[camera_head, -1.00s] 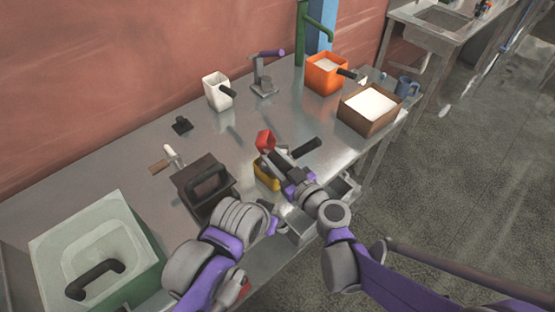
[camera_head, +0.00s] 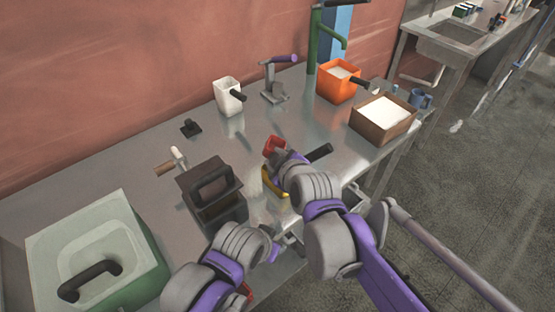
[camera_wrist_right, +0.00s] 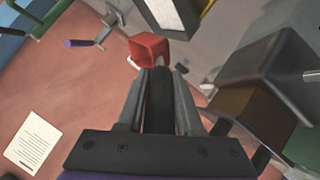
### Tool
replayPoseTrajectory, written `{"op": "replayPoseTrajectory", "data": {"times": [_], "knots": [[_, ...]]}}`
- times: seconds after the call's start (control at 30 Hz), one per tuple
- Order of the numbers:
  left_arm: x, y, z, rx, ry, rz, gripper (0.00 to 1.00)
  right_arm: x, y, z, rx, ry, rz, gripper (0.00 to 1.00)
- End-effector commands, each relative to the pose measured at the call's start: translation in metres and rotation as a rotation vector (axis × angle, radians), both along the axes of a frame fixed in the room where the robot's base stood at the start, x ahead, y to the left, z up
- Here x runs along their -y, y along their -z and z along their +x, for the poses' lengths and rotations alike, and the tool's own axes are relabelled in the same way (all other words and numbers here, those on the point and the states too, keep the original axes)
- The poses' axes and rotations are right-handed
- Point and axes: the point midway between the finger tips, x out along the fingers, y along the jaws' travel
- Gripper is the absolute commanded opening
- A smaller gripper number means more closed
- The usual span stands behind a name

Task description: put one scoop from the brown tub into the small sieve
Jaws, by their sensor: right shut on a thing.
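The brown tub (camera_head: 372,125), full of white powder, stands at the right end of the bench. My right gripper (camera_wrist_right: 160,75) is shut on the dark handle of a red scoop (camera_wrist_right: 148,50). In the head view the red scoop (camera_head: 273,146) is over the bench, close above a yellow-edged box with a dark handle (camera_head: 318,152). That box may be the small sieve, and my right wrist partly covers it. Whether the scoop holds powder cannot be told. My left arm is at the bottom centre; its fingers are not clear.
An orange tub (camera_head: 340,90) of powder and a blue mug (camera_head: 420,98) stand near the brown tub. A white tub (camera_head: 226,95), a purple-handled stand (camera_head: 273,88), a dark handled box (camera_head: 208,198) and a green-white box (camera_head: 85,235) occupy the bench.

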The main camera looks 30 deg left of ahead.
Motion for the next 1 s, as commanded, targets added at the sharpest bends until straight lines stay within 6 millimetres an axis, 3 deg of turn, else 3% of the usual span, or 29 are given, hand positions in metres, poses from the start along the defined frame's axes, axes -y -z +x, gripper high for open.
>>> {"op": "replayPoseTrajectory", "data": {"times": [0.5, 1.0], "knots": [[0.000, -0.021, 0.009, 0.017, 0.000, 0.000, 0.50, -0.012, 0.000, -0.003, 0.115, -0.002, -0.377, 0.00], [0.000, -0.023, 0.010, 0.020, 0.000, 0.000, 0.50, -0.012, -0.003, -0.003, 0.127, 0.000, -0.422, 0.00]]}}
